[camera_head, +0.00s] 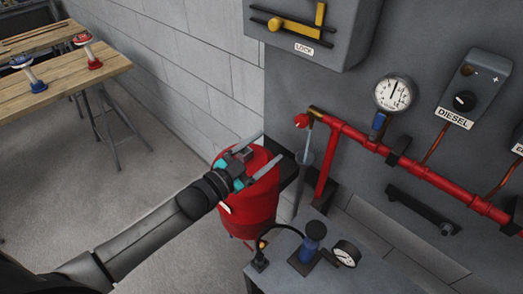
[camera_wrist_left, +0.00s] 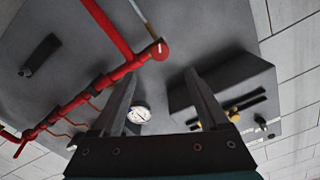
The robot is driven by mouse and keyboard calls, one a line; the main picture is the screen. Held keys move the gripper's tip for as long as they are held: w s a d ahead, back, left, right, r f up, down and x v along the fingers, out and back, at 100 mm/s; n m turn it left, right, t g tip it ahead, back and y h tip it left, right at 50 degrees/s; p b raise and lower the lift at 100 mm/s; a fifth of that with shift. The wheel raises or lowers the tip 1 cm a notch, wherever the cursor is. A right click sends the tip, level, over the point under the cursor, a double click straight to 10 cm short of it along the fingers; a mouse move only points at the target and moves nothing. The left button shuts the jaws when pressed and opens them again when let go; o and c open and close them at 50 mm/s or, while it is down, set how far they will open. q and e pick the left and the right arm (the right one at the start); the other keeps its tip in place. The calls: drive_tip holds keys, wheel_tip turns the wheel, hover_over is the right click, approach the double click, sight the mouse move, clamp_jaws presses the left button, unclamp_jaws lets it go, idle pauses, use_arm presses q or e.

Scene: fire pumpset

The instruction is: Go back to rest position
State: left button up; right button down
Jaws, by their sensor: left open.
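My left gripper (camera_head: 270,146) is in the middle of the head view, with its arm coming in from the lower left. Its two fingers are spread apart with nothing between them. In the head view it overlaps the top of a red cylindrical tank (camera_head: 252,205); I cannot tell the gap between them. In the left wrist view the open fingers (camera_wrist_left: 161,74) point at the grey panel with the red pipe (camera_wrist_left: 97,88). My right gripper is not in view.
A grey LOCK box (camera_head: 308,28), a pressure gauge (camera_head: 394,93) and a DIESEL switch box (camera_head: 474,88) are on the panel. A small stand (camera_head: 345,262) holds a blue part and a gauge. A wooden table (camera_head: 68,80) is at the left. Floor between is clear.

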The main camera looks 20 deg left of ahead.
use_arm(q)
drive_tip(key=shift+s+a, duration=0.1)
drive_tip(key=shift+s, duration=0.2)
idle(0.4)
drive_tip(key=s+d+f+n+g+y, duration=0.1)
drive_tip(key=s+f+n+g+y, duration=0.2)
drive_tip(key=s, duration=0.5)
drive_tip(key=s+f+n+g+y, duration=0.1)
drive_tip(key=s+f+n+g, duration=0.15)
drive_tip(key=s+g, duration=0.5)
drive_tip(key=s+d+f+n+g+y, duration=0.1)
drive_tip(key=s+f+n+g+y, duration=0.15)
drive_tip(key=s, duration=0.75)
wheel_tip(320, 180, down, 29)
drive_tip(key=s+g+b, duration=0.1)
drive_tip(key=s+b, duration=0.1)
drive_tip(key=b, duration=0.6)
drive_tip(key=s+a+f+b, duration=0.1)
drive_tip(key=s+f+b, duration=0.2)
drive_tip(key=s+f, duration=0.4)
drive_tip(key=s+a+f+g+b, duration=0.1)
drive_tip(key=s+f+b, duration=0.2)
drive_tip(key=s+f, duration=0.4)
wheel_tip(320, 180, down, 7)
drive_tip(key=shift+s+a+r+m+g, duration=0.1)
drive_tip(key=shift+s+a+m+g, duration=0.2)
drive_tip(key=shift+s+a, duration=0.1)
